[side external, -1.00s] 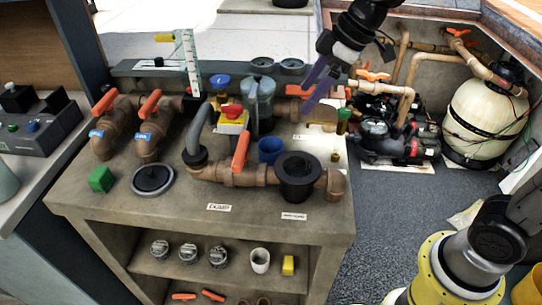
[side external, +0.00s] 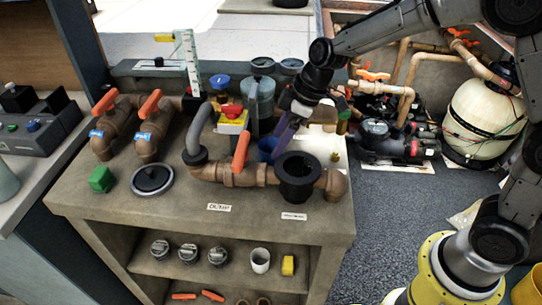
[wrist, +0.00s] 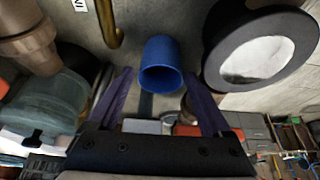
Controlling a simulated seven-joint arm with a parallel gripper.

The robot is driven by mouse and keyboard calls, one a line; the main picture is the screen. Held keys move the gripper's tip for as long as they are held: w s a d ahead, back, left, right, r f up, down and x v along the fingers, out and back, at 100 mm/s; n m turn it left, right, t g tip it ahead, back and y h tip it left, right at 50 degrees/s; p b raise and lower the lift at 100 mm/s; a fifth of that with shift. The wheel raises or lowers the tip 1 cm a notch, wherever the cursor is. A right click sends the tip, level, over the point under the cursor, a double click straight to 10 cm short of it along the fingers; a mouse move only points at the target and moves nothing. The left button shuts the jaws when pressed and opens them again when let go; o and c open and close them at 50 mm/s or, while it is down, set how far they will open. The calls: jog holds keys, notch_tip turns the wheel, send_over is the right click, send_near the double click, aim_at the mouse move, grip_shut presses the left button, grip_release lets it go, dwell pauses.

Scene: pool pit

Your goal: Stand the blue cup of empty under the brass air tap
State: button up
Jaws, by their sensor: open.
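The blue cup (side external: 266,147) stands on the concrete bench top, partly hidden by my gripper in the side view. In the wrist view the blue cup (wrist: 160,62) lies ahead of and between my fingertips, its rim towards the camera; I see no contents in it. My gripper (wrist: 157,88) is open, with a purple finger on either side of the cup's near end and no clear contact. In the side view my gripper (side external: 279,146) is low beside the cup. A curved brass tube (wrist: 110,24), apparently the air tap, shows left of the cup in the wrist view.
A black round pot (side external: 298,178) stands close in front of the cup. An orange-handled pipe valve (side external: 241,150) is to its left, and a grey-blue canister (side external: 262,98) is behind. A green-topped brass fitting (side external: 343,121) stands to the right.

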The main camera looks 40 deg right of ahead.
aim_at(271, 150)
jog(key=x, duration=0.4)
jog(key=shift+w+a+f, duration=0.1)
jog(key=shift+a, duration=0.1)
jog(key=c, duration=1.1)
